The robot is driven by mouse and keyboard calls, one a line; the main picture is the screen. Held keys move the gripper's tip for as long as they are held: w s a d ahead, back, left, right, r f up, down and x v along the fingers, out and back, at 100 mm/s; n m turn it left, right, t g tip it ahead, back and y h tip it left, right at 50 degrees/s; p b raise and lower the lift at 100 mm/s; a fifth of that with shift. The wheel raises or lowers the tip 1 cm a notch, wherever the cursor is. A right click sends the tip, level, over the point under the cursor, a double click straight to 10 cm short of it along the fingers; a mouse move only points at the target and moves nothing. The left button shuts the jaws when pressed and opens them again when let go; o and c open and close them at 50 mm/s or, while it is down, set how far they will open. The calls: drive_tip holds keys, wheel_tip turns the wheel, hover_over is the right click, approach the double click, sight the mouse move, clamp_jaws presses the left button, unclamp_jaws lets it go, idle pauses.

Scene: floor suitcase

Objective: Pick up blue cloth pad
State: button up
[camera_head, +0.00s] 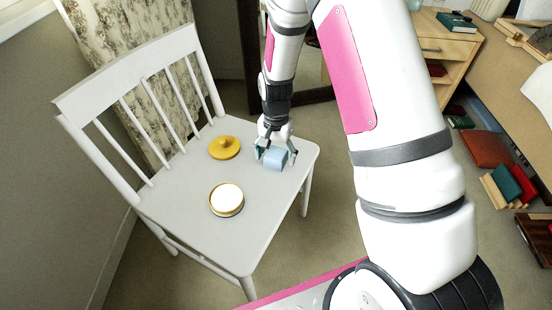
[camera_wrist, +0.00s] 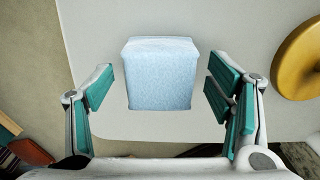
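The blue cloth pad (camera_head: 275,159) is a light-blue block on the white chair's seat (camera_head: 180,195), near the seat's right corner in the head view. In the wrist view the pad (camera_wrist: 161,76) lies between and slightly beyond my fingers, with gaps on both sides. My gripper (camera_head: 274,154) is open and reaches down at the pad from above in the head view. Its teal-padded fingers also show in the wrist view (camera_wrist: 160,95), spread wide. No finger visibly touches the pad there.
A yellow knobbed lid (camera_head: 224,147) and a round container with a white top (camera_head: 227,200) stand on the seat. The chair's slatted back (camera_head: 130,100) rises at the left. A wooden cabinet (camera_head: 445,50) and several books (camera_head: 508,183) are at the right.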

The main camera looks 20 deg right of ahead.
sight(281, 153)
drive_tip(key=c, duration=1)
drive_tip(key=shift+r, duration=0.15)
drive_tip(key=shift+r+p, duration=0.45)
drive_tip(key=shift+r, duration=0.1)
drive_tip(key=r+p, duration=0.1)
drive_tip(key=d+r, duration=0.1)
drive_tip(key=shift+s+d+r+p, duration=0.15)
drive_tip(key=shift+s+r+p, duration=0.05)
drive_tip(key=shift+r+p, duration=0.15)
drive_tip(key=s+d+r+p, duration=0.1)
drive_tip(key=s+d+p, duration=0.2)
drive_tip(key=d, duration=1.1)
drive_tip(key=shift+s, duration=0.8)
